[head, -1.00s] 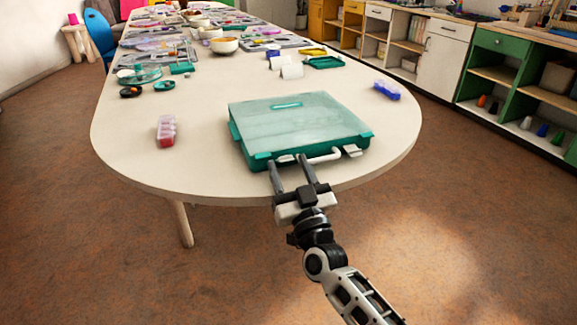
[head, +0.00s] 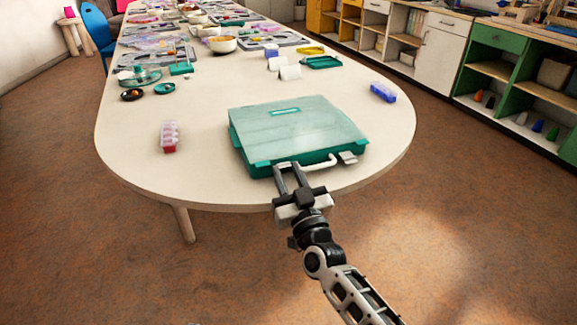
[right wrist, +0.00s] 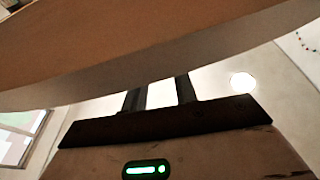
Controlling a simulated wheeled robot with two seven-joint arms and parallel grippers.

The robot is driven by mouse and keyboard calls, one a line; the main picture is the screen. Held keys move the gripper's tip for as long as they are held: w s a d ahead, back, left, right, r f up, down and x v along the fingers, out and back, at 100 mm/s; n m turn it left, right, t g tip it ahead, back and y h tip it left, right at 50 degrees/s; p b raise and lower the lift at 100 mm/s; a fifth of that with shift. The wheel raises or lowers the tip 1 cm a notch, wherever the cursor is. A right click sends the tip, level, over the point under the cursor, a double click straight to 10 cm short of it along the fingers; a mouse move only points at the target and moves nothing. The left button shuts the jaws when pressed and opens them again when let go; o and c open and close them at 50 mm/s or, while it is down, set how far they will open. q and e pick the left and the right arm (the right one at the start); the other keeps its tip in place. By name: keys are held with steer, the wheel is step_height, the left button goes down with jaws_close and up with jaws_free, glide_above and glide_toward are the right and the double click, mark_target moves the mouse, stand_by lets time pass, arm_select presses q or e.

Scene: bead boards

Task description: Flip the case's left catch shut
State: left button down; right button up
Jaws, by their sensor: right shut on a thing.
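The teal case (head: 298,125) with a translucent lid lies closed at the near end of the table. Its white handle (head: 322,163) is on the front side. The right catch (head: 348,157) is a pale tab sticking out from the front. My right gripper (head: 287,167) is at the case's front side, left of the handle. Its fingers are shut on the left catch, which they mostly hide; its exact angle cannot be told. The right wrist view shows the two fingers (right wrist: 160,92) reaching up behind the table's edge, with their tips hidden. My left gripper is not in view.
The rounded table edge (head: 375,175) is just in front of the case. A pink-and-red bead box (head: 169,137) stands to the left and a blue box (head: 383,92) to the right. Bowls, trays and boards fill the far table. The tabletop around the case is clear.

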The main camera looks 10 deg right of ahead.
steer(key=o, duration=1)
steer(key=p+v, duration=0.1)
steer(key=v, duration=1.5)
